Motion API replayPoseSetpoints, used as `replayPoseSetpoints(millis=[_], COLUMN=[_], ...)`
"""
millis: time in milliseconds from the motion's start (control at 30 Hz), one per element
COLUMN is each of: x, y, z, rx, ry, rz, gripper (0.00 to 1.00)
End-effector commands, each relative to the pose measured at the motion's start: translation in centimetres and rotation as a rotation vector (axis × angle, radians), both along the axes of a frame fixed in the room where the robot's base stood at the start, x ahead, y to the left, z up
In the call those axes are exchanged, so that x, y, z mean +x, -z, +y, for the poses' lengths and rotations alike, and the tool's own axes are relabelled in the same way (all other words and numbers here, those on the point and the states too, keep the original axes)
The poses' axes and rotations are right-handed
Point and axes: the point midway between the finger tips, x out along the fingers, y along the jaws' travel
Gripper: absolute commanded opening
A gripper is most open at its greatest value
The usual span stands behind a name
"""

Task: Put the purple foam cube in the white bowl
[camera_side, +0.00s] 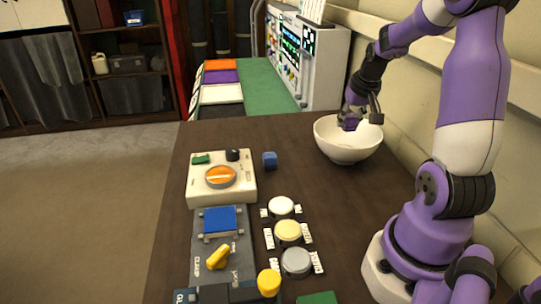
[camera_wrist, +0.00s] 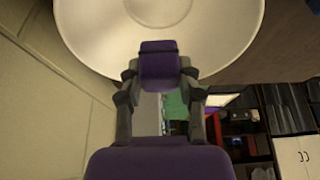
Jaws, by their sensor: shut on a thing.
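The white bowl (camera_side: 347,149) stands on the dark table top near the wall at the back right, and its inside fills the upper part of the wrist view (camera_wrist: 90,40). My gripper (camera_side: 352,118) points down at the bowl's opening. In the wrist view my gripper (camera_wrist: 159,72) is shut on the purple foam cube (camera_wrist: 159,67), which lies between the fingertips. In the side view the small purple cube (camera_side: 349,124) shows against the bowl's inside. I cannot tell whether it touches the bowl.
Three round knobs (camera_side: 288,232) and a clamp panel (camera_side: 222,246) stand nearer the front. A white instrument panel (camera_side: 318,62) stands behind the bowl.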

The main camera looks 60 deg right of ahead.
Motion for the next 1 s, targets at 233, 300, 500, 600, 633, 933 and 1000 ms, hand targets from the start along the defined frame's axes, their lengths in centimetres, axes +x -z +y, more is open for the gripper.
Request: replayPoseSetpoints(millis=[233, 300, 500, 600, 633, 933, 1000], x=[0.0, 0.0, 0.0, 0.0, 0.0, 0.0, 0.0], y=[1.8, 2.0, 2.1, 2.1, 2.1, 2.1, 2.1], z=[0.0, 0.0, 0.0, 0.0, 0.0, 0.0, 0.0], rx=[0.001, 0.001, 0.0, 0.0, 0.0, 0.0, 0.0], ry=[0.0, 0.0, -0.001, -0.001, -0.001, -0.001, -0.001], rz=[0.001, 0.001, 0.0, 0.0, 0.0, 0.0, 0.0], gripper=[0.19, 0.19, 0.19, 0.45, 0.59, 0.74, 0.74])
